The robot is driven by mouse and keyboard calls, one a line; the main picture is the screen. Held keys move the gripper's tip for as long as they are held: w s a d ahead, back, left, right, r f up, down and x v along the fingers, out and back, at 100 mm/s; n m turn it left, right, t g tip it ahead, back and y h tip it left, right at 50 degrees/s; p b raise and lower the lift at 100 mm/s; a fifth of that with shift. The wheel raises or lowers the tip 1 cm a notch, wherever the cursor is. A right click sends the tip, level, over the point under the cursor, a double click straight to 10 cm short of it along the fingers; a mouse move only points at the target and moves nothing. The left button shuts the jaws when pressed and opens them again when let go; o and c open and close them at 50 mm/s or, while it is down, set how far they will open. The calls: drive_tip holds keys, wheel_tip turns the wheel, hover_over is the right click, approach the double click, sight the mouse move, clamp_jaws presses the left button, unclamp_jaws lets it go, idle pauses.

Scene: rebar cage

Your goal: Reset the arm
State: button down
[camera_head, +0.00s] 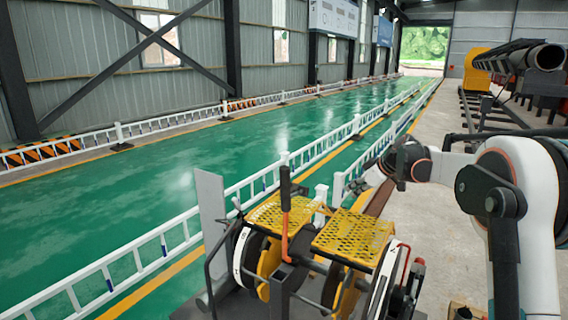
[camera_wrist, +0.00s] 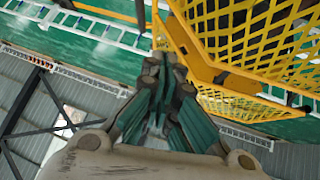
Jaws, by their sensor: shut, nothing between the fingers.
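My arm reaches in from the right in the head view, bent at a dark joint, with its white links raised. My gripper (camera_head: 358,186) is at the arm's left end, pointing down and left, above and just behind the right yellow mesh platform (camera_head: 353,238). In the wrist view my gripper (camera_wrist: 165,68) has its dark green fingers together with nothing between them. Yellow mesh (camera_wrist: 250,35) fills the upper right of that view beyond the fingertips. I cannot tell whether the fingers touch it.
A second yellow mesh platform (camera_head: 283,212) sits left on the wheeled machine, with an upright dark-handled lever (camera_head: 286,190). White railings (camera_head: 240,190) run beside the green floor (camera_head: 200,165). A large pipe (camera_head: 540,57) lies on a rack at the back right. Grey floor on the right is partly open.

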drive_tip(key=s+a+m+b, duration=0.1)
drive_tip(key=s, duration=0.3)
drive_tip(key=s+a+r+m+h+b, duration=0.1)
drive_tip(key=s, duration=0.3)
drive_tip(key=s+a+r+b, duration=0.1)
drive_tip(key=s, duration=0.4)
drive_tip(key=shift+a+m, duration=0.35)
drive_tip(key=shift+m, duration=0.05)
drive_tip(key=s+a+f+m+h+b, duration=0.2)
drive_tip(key=s+m+b, duration=0.15)
drive_tip(key=s, duration=1.05)
drive_tip(key=s+f+m+h+b, duration=0.1)
drive_tip(key=s+f+m+b, duration=0.1)
drive_tip(key=s+f, duration=0.6)
drive_tip(key=s+f+m+h+b, duration=0.1)
drive_tip(key=s+f+b, duration=0.3)
drive_tip(key=s+f, duration=0.4)
drive_tip(key=s+m, duration=0.1)
drive_tip(key=s, duration=0.6)
drive_tip(key=shift+s, duration=0.3)
